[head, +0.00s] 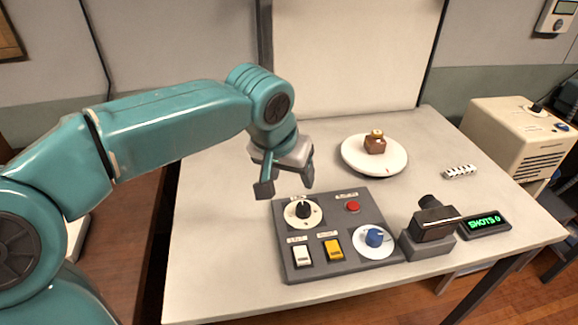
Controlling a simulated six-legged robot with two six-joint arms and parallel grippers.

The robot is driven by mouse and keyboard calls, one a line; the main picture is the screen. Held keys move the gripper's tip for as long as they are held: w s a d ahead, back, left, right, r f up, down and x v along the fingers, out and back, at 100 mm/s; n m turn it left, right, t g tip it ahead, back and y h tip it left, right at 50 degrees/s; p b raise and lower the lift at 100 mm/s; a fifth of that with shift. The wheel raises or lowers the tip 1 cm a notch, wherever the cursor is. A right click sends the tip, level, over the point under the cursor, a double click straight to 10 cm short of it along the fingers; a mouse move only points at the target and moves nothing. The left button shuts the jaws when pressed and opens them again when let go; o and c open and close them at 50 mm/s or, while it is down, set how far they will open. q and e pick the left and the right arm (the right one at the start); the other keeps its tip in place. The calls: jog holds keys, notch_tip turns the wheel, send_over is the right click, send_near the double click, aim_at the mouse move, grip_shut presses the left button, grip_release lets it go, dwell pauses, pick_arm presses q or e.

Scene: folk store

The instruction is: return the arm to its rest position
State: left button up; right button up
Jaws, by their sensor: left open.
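My left arm (170,115) comes in from the left and bends down over the table. Its left gripper (286,188) is open and empty, with its fingers pointing down. It hangs near the back left corner of a dark control panel (330,225). Whether the fingertips touch the panel I cannot tell. The panel has a black knob (303,209), a red button (353,207), a white switch (302,255), a yellow switch (333,249) and a blue knob (374,237). My right gripper is not in view.
A beige machine (510,135) is at the right. The table's left part is clear.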

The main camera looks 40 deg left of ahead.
pick_arm(q)
jog(key=shift+s+r, duration=0.2)
jog(key=shift+r, duration=0.35)
